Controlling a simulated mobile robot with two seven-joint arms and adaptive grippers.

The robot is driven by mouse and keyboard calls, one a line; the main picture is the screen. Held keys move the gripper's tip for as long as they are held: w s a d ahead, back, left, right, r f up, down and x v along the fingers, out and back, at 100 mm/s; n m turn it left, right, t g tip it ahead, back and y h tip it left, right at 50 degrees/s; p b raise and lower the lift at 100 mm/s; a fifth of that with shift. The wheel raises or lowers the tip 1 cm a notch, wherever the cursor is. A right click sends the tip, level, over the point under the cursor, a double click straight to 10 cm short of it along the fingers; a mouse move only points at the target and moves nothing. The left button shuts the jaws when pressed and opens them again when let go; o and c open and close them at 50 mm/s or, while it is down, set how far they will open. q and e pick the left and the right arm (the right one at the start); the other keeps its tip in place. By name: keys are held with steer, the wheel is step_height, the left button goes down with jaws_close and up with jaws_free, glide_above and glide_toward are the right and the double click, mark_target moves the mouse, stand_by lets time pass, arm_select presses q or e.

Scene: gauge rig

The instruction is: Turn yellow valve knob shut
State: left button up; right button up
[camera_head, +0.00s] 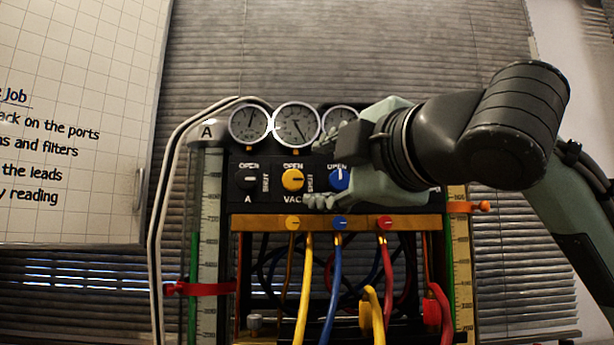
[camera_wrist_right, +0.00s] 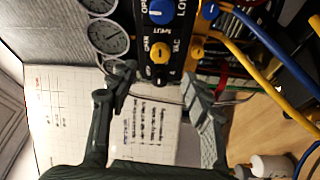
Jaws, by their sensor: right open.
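The yellow valve knob (camera_head: 293,180) is on the black panel, with OPEN printed above it and SHUT at its right. Its dark pointer mark appears to lie sideways, towards SHUT. My right gripper (camera_head: 316,170) reaches in from the right, one finger above and one below the knob row. It is open, and its tips are near the yellow knob. In the right wrist view the yellow knob (camera_wrist_right: 160,53) shows whole, just beyond the gap between the open fingers (camera_wrist_right: 157,84), with nothing between them. My left gripper is not in view.
A blue knob (camera_head: 339,179) sits right beside the yellow one, and a black knob (camera_head: 248,178) at its left. Gauges (camera_head: 297,125) stand above. Below, a brass bar (camera_head: 262,223) carries yellow, blue and red hoses. A whiteboard (camera_head: 80,120) hangs at the left.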

steer(key=shift+v, duration=1.6)
steer(key=shift+f, duration=0.1)
